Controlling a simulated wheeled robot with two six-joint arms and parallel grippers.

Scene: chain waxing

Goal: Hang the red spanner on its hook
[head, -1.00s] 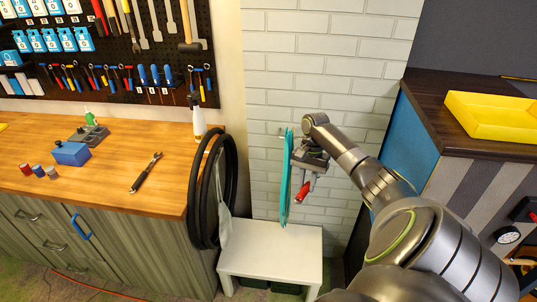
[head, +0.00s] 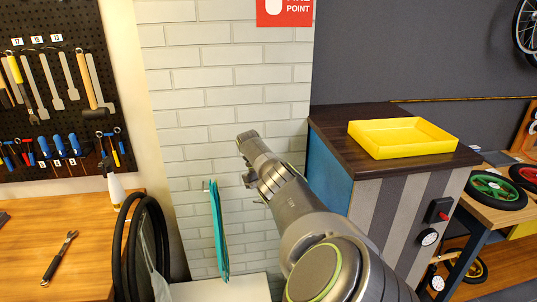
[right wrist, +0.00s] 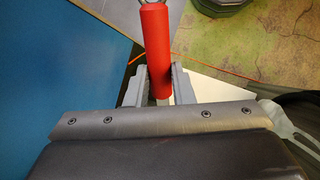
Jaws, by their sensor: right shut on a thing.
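The red spanner shows in the right wrist view as a red handle (right wrist: 155,50) with a metal end at the top edge. My right gripper (right wrist: 160,84) is shut on the handle, one finger on each side. In the head view my right gripper (head: 250,182) is before the white brick wall, partly hidden by my arm. The spanner does not show there. I cannot pick out its hook. A dark pegboard (head: 90,120) with spanners, a hammer and screwdrivers hangs at the left. My left gripper is not in view.
Teal loops (head: 219,235) hang on the wall just left of my right arm. A white stool (head: 215,290) stands below. A dark-topped cabinet (head: 330,125) with a yellow tray (head: 400,148) is right.

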